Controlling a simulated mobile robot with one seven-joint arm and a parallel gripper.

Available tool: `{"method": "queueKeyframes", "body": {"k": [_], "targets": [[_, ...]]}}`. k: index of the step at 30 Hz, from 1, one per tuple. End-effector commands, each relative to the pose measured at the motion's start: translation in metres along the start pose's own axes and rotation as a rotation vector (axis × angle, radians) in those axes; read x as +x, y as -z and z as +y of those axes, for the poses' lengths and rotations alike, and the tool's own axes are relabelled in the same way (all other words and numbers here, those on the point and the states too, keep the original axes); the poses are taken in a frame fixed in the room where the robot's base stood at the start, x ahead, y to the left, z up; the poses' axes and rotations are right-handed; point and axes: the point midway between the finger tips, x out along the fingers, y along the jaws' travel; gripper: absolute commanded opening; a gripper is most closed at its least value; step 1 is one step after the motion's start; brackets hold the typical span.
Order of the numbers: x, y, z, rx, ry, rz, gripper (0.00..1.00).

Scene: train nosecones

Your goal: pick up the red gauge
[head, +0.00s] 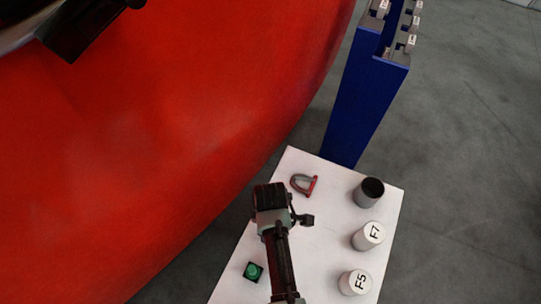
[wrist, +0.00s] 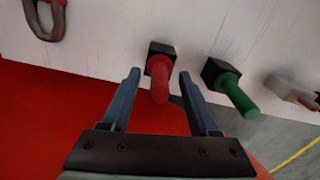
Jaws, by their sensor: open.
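The red gauge (wrist: 158,78) is a red rod with a rounded end on a black square base. In the wrist view it stands at the edge of the white table top (wrist: 110,45). My gripper (wrist: 159,75) is open, with one blue-grey finger on each side of the red gauge. Gaps show between the rod and both fingers, and nothing is gripped. In the head view my gripper (head: 271,197) is over the left edge of the table, and the red gauge is hidden there, apparently beneath it.
A green gauge (wrist: 236,94) on a black base is close to the right finger; the head view also shows it (head: 253,271). A shackle (head: 304,184), several cylinders (head: 368,236) and a blue stand (head: 362,110) are nearby. The large red curved body (head: 170,130) borders the table's left side.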

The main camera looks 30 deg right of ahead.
Motion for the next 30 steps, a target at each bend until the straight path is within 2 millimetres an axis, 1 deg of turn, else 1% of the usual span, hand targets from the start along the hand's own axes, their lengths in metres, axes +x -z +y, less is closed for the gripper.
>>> {"method": "queueKeyframes", "body": {"k": [3, 8, 11, 12, 14, 18, 19, 30], "targets": [[0.0032, 0.0, 0.0002, 0.0, 0.0, 0.0, 0.61], [0.003, 0.0, 0.0003, 0.0, -0.001, 0.0, 0.61], [0.0029, 0.0, 0.0004, 0.0, -0.001, 0.0, 0.45], [0.0029, 0.0, 0.0004, 0.0, -0.001, 0.0, 0.38], [0.0028, 0.0, 0.0004, 0.0, -0.001, 0.0, 0.27], [0.0027, 0.0, 0.0004, 0.0, -0.001, 0.0, 0.02], [0.0027, 0.0, 0.0004, 0.0, -0.001, 0.0, 0.0], [0.0023, 0.0002, 0.0006, 0.0, -0.002, 0.001, 0.0]]}}
